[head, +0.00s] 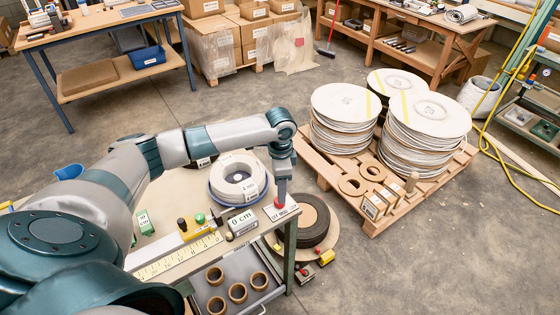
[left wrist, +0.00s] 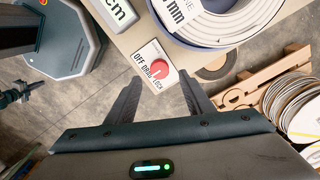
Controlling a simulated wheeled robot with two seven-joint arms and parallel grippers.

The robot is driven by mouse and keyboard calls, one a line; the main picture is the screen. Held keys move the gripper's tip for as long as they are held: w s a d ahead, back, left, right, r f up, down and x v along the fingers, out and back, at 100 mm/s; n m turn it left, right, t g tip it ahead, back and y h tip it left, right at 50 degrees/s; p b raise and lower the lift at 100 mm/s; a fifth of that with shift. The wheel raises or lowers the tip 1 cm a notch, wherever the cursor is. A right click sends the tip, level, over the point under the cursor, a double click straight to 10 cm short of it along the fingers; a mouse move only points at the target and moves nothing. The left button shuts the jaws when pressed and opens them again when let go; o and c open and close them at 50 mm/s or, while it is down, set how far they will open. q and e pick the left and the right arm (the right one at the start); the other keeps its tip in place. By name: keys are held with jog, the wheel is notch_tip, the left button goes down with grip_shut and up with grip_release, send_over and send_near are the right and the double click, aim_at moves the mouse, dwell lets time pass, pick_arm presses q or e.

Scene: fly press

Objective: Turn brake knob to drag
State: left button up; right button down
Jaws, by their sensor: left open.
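The brake knob is a round red knob (left wrist: 160,69) on a white plate (left wrist: 146,62) lettered OFF, DRAG and LOCK. In the head view the plate (head: 287,211) is at the right end of the bench. Only a bit of red shows there below my left gripper (head: 280,203), which points down over it. In the left wrist view my left gripper (left wrist: 162,78) is open, with one finger on each side of the knob in the picture. I cannot tell whether the fingers touch it. The knob's setting is too small to read. My right gripper is not in view.
A white coil (head: 238,180) in a blue-rimmed dish and a 0 cm block (head: 242,223) stand beside the plate. A yellow ruler (head: 178,256) lies on the bench. A pallet (head: 385,212) with stacked white discs stands to the right. Floor is free at lower right.

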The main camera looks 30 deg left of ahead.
pick_arm(q)
notch_tip(320, 180, up, 12)
jog(key=b, duration=0.2)
jog(key=shift+r, duration=0.2)
dwell(0.4)
